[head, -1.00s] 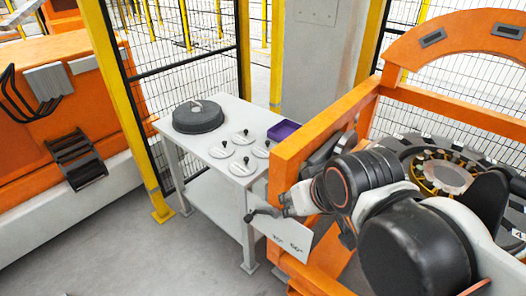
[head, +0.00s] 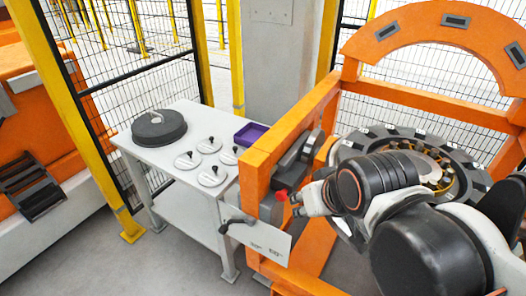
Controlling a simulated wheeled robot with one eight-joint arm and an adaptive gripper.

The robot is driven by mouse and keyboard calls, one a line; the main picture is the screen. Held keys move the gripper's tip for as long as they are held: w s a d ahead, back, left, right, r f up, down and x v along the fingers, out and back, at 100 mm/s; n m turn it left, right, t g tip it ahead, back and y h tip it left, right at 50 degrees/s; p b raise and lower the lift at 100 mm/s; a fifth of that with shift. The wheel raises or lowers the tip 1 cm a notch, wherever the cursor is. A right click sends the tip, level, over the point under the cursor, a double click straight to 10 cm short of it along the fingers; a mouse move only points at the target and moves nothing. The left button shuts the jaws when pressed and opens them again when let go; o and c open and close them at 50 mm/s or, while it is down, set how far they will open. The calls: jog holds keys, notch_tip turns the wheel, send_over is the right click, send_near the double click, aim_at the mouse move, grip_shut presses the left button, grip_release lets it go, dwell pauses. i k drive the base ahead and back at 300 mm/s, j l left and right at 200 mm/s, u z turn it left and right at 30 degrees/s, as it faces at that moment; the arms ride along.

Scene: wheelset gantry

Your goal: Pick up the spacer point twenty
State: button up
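Several round white discs with black knobs lie on a white table, probably the spacers. My gripper (head: 296,198) is at the end of my arm, right of the table and in front of the orange frame, apart from the discs. Its fingers are too small and unclear to judge.
The white table (head: 160,172) also holds a dark round block (head: 159,127) and a purple tray (head: 251,134). The orange gantry frame (head: 262,163) stands between my arm and the table. A black handle (head: 237,222) sticks out by a white plate. Wire fencing stands behind.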

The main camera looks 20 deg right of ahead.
aim_at(229, 156)
jog(key=i+j+z, duration=0.15)
jog(key=z, duration=0.25)
jog(key=i+j+z, duration=0.1)
jog(key=j+z, duration=1)
jog(key=z, duration=0.15)
jog(key=i, duration=0.05)
